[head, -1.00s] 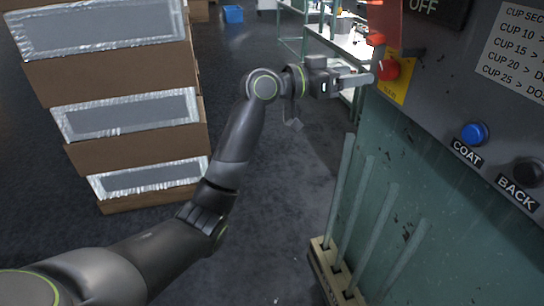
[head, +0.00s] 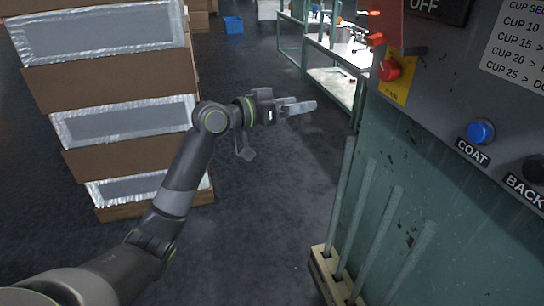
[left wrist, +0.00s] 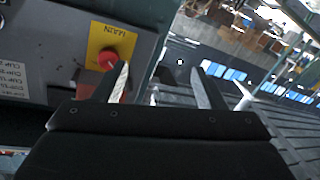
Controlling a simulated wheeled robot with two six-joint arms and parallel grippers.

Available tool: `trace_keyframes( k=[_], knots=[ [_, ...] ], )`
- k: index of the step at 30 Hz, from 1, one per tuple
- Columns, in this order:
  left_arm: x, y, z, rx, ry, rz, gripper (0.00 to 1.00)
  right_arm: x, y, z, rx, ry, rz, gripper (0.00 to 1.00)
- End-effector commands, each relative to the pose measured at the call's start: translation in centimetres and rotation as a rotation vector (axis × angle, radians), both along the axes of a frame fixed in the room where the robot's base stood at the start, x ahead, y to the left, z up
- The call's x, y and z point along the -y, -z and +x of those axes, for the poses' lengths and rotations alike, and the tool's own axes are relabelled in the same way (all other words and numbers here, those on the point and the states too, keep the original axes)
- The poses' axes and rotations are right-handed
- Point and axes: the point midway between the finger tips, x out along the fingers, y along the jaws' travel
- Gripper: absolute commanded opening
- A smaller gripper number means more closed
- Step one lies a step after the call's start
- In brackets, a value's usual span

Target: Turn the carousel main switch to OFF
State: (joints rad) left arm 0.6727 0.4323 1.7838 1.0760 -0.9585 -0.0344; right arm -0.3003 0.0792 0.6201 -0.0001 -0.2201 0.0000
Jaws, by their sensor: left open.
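The main switch is a red knob (head: 389,70) on a yellow plate (head: 397,88) at the left edge of the grey control panel (head: 440,95). In the left wrist view the red knob (left wrist: 107,61) and the yellow plate, lettered MAIN (left wrist: 113,40), show at the upper left, partly behind a finger. My left gripper (head: 302,107) is open and empty, in the air left of the knob and apart from it in the head view. Its two fingers show in the left wrist view (left wrist: 162,85). The knob's exact setting is too small to tell. My right gripper is not in view.
A blue COAT button (head: 481,132) and a black BACK button (head: 536,168) sit on the panel. Glass tubes stand in a wooden rack (head: 328,270) below it. Stacked cardboard boxes (head: 105,82) stand at the left. The floor between is clear.

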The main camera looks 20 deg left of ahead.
Motion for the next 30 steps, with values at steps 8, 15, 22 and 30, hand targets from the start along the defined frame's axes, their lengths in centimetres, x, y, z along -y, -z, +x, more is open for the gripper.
trace_keyframes(
  k=[8, 15, 22, 30],
  knots=[
    [-1.9, 5.1, 1.8, -0.078, -0.084, -0.007, 0.64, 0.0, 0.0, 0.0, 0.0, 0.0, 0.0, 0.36],
    [-3.5, 9.5, 2.9, -0.14, -0.153, -0.006, 0.64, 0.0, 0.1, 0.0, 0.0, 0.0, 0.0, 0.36],
    [-5.0, 13.8, 3.4, -0.198, -0.214, 0.002, 0.64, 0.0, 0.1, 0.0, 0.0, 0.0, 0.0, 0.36],
    [-6.2, 17.5, 3.5, -0.245, -0.265, 0.012, 0.64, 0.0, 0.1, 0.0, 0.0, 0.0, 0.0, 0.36]
  ],
)
